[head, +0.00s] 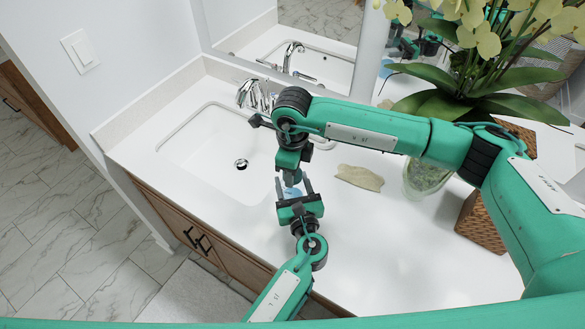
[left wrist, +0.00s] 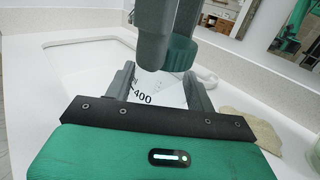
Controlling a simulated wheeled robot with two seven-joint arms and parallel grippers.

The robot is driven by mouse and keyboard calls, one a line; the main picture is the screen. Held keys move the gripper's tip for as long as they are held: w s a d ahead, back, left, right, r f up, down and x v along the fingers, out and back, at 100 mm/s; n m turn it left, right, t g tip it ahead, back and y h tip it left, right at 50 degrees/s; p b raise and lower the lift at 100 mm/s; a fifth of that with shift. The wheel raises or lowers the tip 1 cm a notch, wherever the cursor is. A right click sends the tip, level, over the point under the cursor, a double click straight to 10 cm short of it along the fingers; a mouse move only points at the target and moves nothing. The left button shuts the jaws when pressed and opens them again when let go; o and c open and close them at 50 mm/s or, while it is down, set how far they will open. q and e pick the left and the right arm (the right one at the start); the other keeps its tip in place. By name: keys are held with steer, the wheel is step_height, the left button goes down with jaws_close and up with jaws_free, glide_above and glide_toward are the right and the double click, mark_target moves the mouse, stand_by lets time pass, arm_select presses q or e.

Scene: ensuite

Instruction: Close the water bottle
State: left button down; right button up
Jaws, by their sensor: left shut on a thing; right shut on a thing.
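The water bottle (head: 293,192) shows in the head view as a small light-blue patch between my left gripper's fingers. In the left wrist view its pale, printed body (left wrist: 145,92) stands between the fingers. My left gripper (head: 294,188) reaches up from the bottom of the head view and is shut on the bottle, over the counter right of the sink. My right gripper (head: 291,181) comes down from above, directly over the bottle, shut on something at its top. In the left wrist view the right gripper (left wrist: 165,62) hides the bottle's top, so I cannot see the cap.
The sink basin (head: 215,150) with a chrome faucet (head: 255,95) lies to the left. A beige cloth-like item (head: 360,177), a glass vessel (head: 428,176), a woven basket (head: 480,222) and a flowering plant (head: 480,85) are to the right. The front counter is clear.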

steer(key=m, duration=0.4)
steer(key=shift+m, duration=0.4)
steer(key=m, duration=0.3)
steer(key=shift+m, duration=0.3)
steer(key=o, duration=1.2)
steer(key=shift+c, duration=0.2)
steer(key=shift+r, duration=0.1)
step_height(320, 180, up, 12)
arm_select(q)
steer(key=shift+c, duration=2.1)
jaws_free()
